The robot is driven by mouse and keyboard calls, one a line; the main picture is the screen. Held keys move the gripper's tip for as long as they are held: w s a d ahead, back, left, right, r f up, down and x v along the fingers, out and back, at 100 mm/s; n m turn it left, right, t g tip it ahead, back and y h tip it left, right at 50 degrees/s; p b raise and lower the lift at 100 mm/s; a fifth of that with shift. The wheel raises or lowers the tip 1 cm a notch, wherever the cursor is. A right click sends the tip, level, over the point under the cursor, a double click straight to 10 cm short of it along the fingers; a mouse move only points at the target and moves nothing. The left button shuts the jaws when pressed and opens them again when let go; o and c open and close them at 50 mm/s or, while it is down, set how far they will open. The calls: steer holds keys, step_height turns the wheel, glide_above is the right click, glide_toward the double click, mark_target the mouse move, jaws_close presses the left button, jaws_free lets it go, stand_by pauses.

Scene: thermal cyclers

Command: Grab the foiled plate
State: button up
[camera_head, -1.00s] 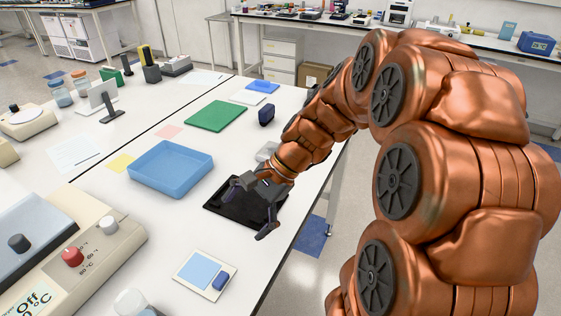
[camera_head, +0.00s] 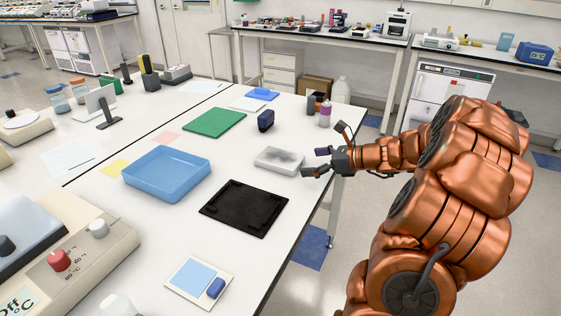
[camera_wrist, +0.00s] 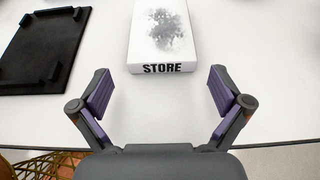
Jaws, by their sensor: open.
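The foiled plate (camera_head: 279,160) is a white block with a mottled grey top, lying flat on the white table near its right edge. In the wrist view the plate (camera_wrist: 162,30) shows the word "STORE" on its near side. My gripper (camera_head: 322,157) is open and empty just right of the plate in the head view. In the wrist view my gripper (camera_wrist: 160,92) has its two fingers spread wider than the plate, with the plate ahead between their lines. The fingers appear short of the plate's near face, not touching it.
A black tray (camera_head: 244,208) lies left of the plate and in front of it, also in the wrist view (camera_wrist: 43,50). A blue bin (camera_head: 166,174), green mat (camera_head: 214,121) and dark blue object (camera_head: 265,120) are nearby. The table's edge runs under my gripper.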

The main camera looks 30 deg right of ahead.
mark_target(295, 161)
steer(key=x, duration=0.5)
steer(key=shift+w, duration=0.35)
steer(key=shift+a, duration=0.1)
steer(key=c, duration=1)
